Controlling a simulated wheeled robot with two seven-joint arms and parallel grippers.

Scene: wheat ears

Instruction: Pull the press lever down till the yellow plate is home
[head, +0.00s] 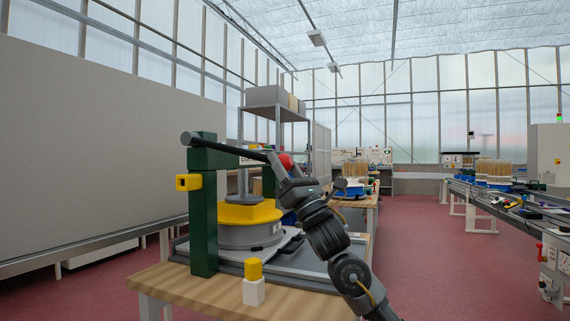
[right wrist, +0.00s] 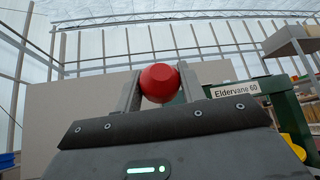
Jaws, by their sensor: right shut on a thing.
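The press has a dark green frame (head: 203,210) and a black lever (head: 235,150) that runs from its pivot at the left, slightly downward, to a red ball knob (head: 286,161). My right gripper (head: 281,168) is shut on the red knob. The right wrist view shows the knob (right wrist: 160,82) between both fingers. The yellow plate (head: 248,212) sits under the grey shaft (head: 243,184), at the top of a round grey body (head: 240,236); I cannot tell whether it is fully seated. My left gripper is not in view.
The press stands on a grey base tray on a wooden bench (head: 190,288). A small white block with a yellow top (head: 253,284) stands at the bench's front. A grey shelf rack (head: 277,112) is behind. Red floor (head: 430,250) is clear to the right, before another workbench.

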